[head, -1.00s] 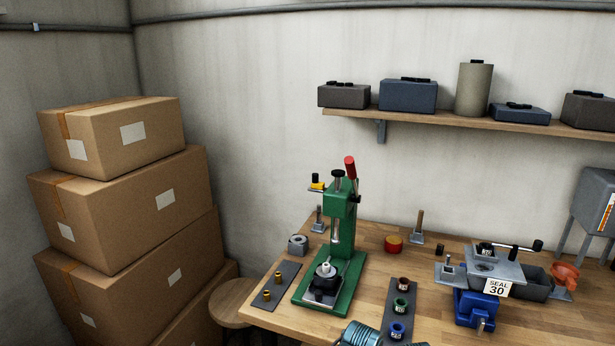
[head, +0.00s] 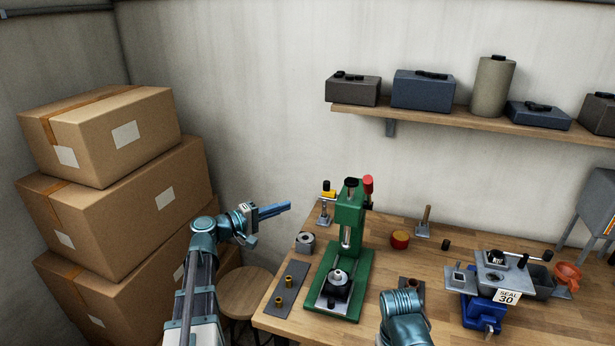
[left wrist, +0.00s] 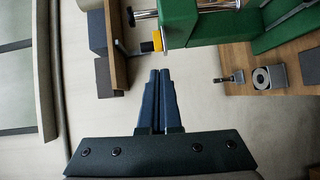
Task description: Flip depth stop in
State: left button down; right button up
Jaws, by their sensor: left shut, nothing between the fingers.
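A green press (head: 348,225) stands on the wooden bench. A yellow piece (head: 328,194), which looks like the depth stop, sits on a bar at the upper left of the press, with a dark knob by it. It also shows in the left wrist view (left wrist: 157,41), just beyond my fingertips. My left gripper (head: 289,206) is shut and empty, its blue fingers pointing at the yellow piece from the left with a gap between. In the left wrist view its fingertips (left wrist: 160,73) lie side by side. My right arm shows at the bottom of the head view; its gripper does not.
The red-tipped lever (head: 368,185) is at the right of the press head. Cardboard boxes (head: 95,215) are stacked at left. A shelf (head: 450,121) runs behind.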

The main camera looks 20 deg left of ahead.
aim_at(329, 189)
pick_arm(q)
jog(key=a, duration=0.1)
jog(key=a+r, duration=0.1)
jog(key=a+r+n+t, duration=0.1)
jog(key=shift+w+a, duration=0.15)
jog(key=shift+w, duration=0.1)
jog(key=shift+w, duration=0.1)
jog(key=s+d+x, duration=0.1)
jog(key=d+x, duration=0.1)
jog(key=x, duration=1)
jog(key=shift+d, duration=0.35)
